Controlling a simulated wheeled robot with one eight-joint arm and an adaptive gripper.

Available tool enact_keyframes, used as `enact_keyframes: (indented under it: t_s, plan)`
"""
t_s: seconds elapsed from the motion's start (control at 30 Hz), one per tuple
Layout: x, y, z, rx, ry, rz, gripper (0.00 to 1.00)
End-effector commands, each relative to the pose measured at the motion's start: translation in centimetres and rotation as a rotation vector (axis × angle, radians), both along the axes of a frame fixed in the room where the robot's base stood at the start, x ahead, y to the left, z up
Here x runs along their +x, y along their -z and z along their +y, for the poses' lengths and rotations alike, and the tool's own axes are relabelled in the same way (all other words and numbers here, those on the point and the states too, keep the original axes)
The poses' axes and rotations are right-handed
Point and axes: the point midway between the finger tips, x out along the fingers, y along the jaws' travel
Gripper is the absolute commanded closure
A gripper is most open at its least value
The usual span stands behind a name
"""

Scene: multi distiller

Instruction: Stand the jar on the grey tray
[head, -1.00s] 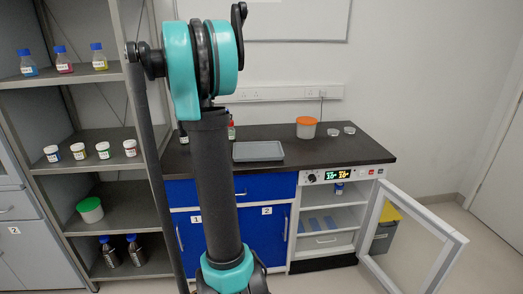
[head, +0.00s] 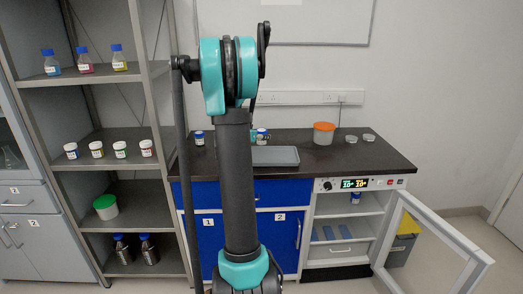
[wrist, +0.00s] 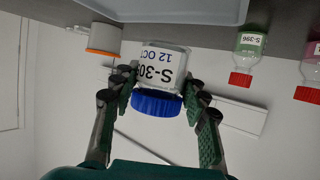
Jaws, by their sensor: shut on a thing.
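The jar (wrist: 163,62) is clear with a blue lid and a white label. My gripper (wrist: 162,92) is shut around it in the wrist view, which is upside down, so the jar is upright. In the head view, the jar (head: 262,135) shows just right of my arm, by the back edge of the grey tray (head: 282,156); my fingers there are mostly hidden by the arm. The tray is flat and empty where visible on the dark worktop. Its edge also shows at the top of the wrist view (wrist: 180,12). I cannot tell whether the jar touches the tray.
An orange-lidded tub (head: 323,133) and two small dishes (head: 360,138) stand right of the tray. A blue-lidded jar (head: 199,138) stands at the worktop's left. Red-capped green (wrist: 250,50) and pink (wrist: 311,65) bottles show in the wrist view. A cabinet door (head: 430,245) hangs open.

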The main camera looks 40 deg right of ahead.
Motion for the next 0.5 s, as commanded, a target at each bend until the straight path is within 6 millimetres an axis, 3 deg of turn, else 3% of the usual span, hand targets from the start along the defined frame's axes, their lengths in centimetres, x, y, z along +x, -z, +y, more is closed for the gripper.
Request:
enact_keyframes:
  t_s: [0.1,0.37,0.5]
  plan:
    - [0.0,1.9,0.0,0.000,0.000,0.000,0.87]
    - [0.0,3.6,0.0,0.000,0.000,0.000,0.87]
    - [0.0,5.5,0.0,0.000,0.000,0.000,0.87]
